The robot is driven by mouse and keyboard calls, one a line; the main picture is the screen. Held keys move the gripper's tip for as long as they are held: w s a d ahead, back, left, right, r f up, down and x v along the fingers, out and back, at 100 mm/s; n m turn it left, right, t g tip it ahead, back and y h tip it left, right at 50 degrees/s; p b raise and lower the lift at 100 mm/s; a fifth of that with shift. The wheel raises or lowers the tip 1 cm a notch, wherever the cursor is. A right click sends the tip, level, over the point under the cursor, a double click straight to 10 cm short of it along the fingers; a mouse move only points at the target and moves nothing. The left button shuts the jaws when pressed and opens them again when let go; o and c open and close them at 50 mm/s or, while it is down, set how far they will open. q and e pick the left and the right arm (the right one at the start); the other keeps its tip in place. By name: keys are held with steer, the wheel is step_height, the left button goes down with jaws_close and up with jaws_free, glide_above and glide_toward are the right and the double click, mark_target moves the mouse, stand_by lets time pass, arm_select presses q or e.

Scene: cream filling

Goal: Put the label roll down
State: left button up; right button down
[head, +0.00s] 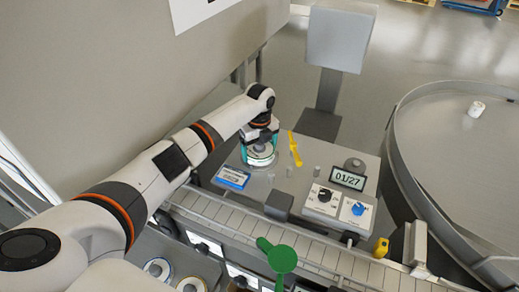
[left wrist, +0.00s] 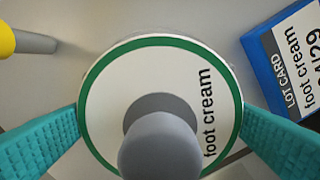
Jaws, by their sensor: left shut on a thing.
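The label roll (left wrist: 110,95) is a white disc with a green rim, printed "foot cream", with a grey peg or knob rising at its middle. My left gripper (head: 260,145) is shut on the label roll (head: 262,158), low over the grey machine top. In the left wrist view the teal fingers of my left gripper (left wrist: 160,125) lie on both sides of the roll. I cannot tell whether the roll's underside touches the surface. My right gripper is not in view.
A blue lot card (head: 232,177) lies left of the roll and a yellow lever (head: 294,149) stands right of it. A display reading 01/27 (head: 347,178) and a control box with knobs (head: 337,204) are further right. A conveyor (head: 320,252) runs in front.

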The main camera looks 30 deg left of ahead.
mark_target(259, 143)
arm_select(q)
steer(key=shift+f, duration=0.25)
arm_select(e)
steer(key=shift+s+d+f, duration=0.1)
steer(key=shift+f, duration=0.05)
arm_select(q)
steer(key=o, duration=0.8)
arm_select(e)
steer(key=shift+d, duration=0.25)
arm_select(q)
steer(key=shift+r, duration=0.45)
step_height(259, 143, up, 12)
steer(key=p, duration=1.1)
steer(key=shift+f, duration=0.1)
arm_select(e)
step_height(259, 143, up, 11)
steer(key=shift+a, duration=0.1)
arm_select(q)
steer(key=shift+s+f, duration=0.1)
